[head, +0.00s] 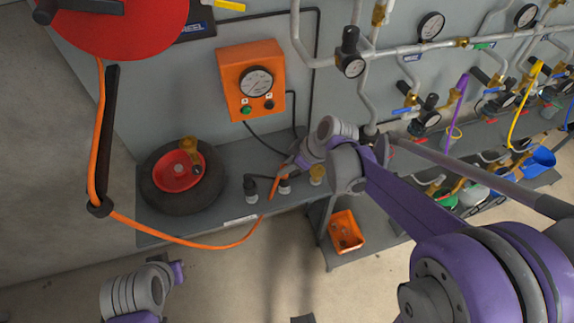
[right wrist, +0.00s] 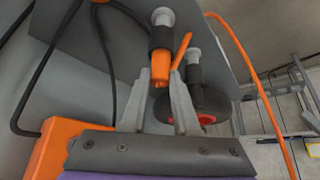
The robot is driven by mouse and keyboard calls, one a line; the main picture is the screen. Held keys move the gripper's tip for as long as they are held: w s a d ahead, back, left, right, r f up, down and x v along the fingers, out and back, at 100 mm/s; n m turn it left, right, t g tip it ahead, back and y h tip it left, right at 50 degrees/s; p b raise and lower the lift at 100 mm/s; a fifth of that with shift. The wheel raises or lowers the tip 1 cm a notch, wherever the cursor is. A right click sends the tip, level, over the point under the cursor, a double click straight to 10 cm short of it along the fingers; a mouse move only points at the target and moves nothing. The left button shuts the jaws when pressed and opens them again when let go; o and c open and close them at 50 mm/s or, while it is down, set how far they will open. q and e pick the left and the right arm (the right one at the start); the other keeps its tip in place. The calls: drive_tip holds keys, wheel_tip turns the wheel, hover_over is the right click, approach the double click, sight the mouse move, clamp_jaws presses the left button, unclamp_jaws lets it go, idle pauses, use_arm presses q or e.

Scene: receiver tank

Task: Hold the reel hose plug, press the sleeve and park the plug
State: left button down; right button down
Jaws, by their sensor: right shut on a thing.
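The orange reel hose (head: 220,246) hangs from the red reel (head: 125,20), passes a black guide arm and loops up to my right gripper (head: 284,172). A second black fitting (right wrist: 194,70) is close by. Whether the plug touches either fitting cannot be told. My left gripper (head: 178,272) is low at left, its fingers unclear.
A tyre with a red hub (head: 180,172) lies on the grey shelf (head: 200,226). An orange gauge box (head: 250,80) is on the wall above. Pipes, gauges and valves fill the right. An orange bin (head: 346,232) sits lower. Floor in front is clear.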

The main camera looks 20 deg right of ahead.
drive_tip(key=c, duration=0.6)
unclamp_jaws()
drive_tip(key=p+v, duration=0.1)
drive_tip(key=v, duration=1)
drive_tip(key=shift+a, duration=0.1)
drive_tip(key=s+f+m+h, duration=0.1)
drive_tip(key=s+f+m, duration=0.1)
drive_tip(key=s, duration=0.3)
drive_tip(key=s+f+m+t+h, duration=0.1)
drive_tip(key=s+f+m+h, duration=0.1)
drive_tip(key=s+m, duration=0.2)
drive_tip(key=s+f+m+h, duration=0.1)
drive_tip(key=s+f+m, duration=0.2)
drive_tip(key=s, duration=0.3)
drive_tip(key=shift+s+f+m+h, duration=0.1)
drive_tip(key=shift+s+m+h, duration=0.05)
drive_tip(key=shift+m+h, duration=0.25)
